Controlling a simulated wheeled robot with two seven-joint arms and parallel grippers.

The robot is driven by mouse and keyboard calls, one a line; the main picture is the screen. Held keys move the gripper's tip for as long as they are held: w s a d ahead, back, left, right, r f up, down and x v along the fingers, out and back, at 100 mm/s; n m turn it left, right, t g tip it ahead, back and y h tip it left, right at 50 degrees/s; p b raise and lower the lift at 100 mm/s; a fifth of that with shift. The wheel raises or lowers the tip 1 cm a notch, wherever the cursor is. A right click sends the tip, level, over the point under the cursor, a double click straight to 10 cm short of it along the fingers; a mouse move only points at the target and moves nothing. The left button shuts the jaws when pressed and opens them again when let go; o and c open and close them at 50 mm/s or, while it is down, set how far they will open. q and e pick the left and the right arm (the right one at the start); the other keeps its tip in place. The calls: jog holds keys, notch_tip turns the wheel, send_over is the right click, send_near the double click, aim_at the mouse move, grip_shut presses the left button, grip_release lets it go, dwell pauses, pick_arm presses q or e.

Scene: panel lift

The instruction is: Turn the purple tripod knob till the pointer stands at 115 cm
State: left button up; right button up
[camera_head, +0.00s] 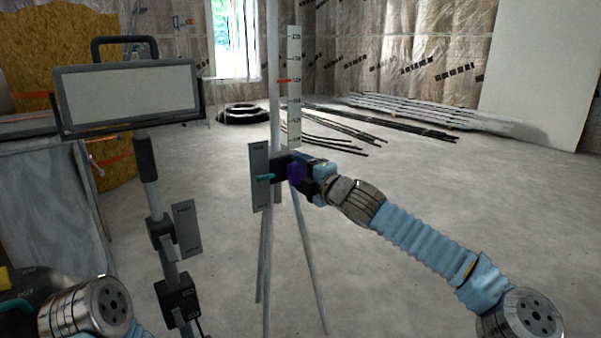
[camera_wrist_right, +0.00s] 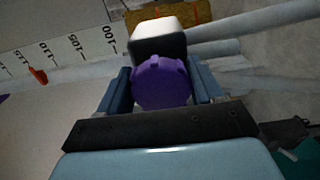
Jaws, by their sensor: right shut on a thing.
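The purple tripod knob (camera_head: 297,174) is on the dark clamp of the grey tripod (camera_head: 264,245). My right gripper (camera_wrist_right: 164,88) is shut on the knob, a finger on each side; the knob also shows large in the right wrist view (camera_wrist_right: 162,83). The white scale (camera_head: 294,110) stands upright above. The red pointer (camera_head: 285,81) is at or very near the mark that looks like 115; the head view's digits are small. In the right wrist view the pointer (camera_wrist_right: 38,76) is beyond 110, towards 115. My left gripper is not in view; only part of that arm shows at lower left.
A work lamp (camera_head: 128,95) on a stand is at the left. The floor at right is clear.

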dwell(0.4)
jog(key=o, duration=1)
jog(key=v, duration=1.3)
jog(key=shift+s+d, duration=0.25)
jog(key=shift+s, duration=0.05)
jog(key=shift+f, duration=0.1)
